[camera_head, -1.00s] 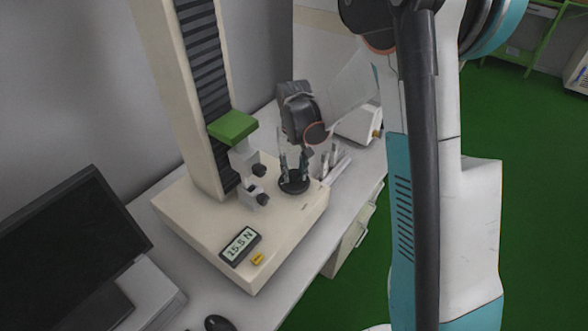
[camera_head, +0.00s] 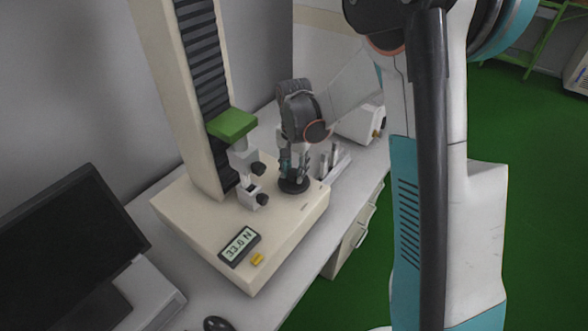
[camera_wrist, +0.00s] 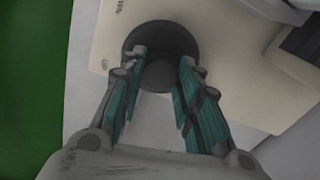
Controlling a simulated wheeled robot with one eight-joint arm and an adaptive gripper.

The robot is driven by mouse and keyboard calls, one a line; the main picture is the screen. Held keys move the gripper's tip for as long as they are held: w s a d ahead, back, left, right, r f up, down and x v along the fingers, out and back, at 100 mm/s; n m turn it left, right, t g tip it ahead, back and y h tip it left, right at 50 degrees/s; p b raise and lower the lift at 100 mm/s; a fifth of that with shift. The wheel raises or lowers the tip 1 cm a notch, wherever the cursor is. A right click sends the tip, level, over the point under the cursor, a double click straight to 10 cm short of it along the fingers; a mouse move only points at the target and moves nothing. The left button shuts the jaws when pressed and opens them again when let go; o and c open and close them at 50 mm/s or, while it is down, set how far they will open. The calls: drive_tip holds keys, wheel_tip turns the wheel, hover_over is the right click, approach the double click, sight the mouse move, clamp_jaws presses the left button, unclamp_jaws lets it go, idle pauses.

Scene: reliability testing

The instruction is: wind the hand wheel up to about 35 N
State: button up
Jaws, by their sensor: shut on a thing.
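The black hand wheel (camera_head: 294,186) lies flat on the base of the cream test machine (camera_head: 190,235). My gripper (camera_head: 293,168) points down at it from above and is shut on it. In the wrist view, the fingers of my gripper (camera_wrist: 162,65) stand on both sides of the dark round wheel (camera_wrist: 165,38); the exact contact is partly hidden. The force display (camera_head: 240,245) on the base seems to read 33.0 N, in small slanted digits. The grey clamps (camera_head: 249,175) with black knobs stand left of the wheel, under the green block (camera_head: 232,125).
A yellow button (camera_head: 257,259) sits beside the display. A small tray (camera_head: 338,162) with metal parts lies right of the wheel, near my gripper. A monitor (camera_head: 70,245) and a mouse (camera_head: 215,323) are on the bench at the left and front. Green floor (camera_head: 535,180) is open at right.

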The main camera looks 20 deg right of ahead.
sight(294, 172)
drive_tip(key=shift+m, duration=0.3)
drive_tip(key=o, duration=1.1)
drive_tip(key=shift+c, duration=0.2)
wheel_tip(294, 172, up, 12)
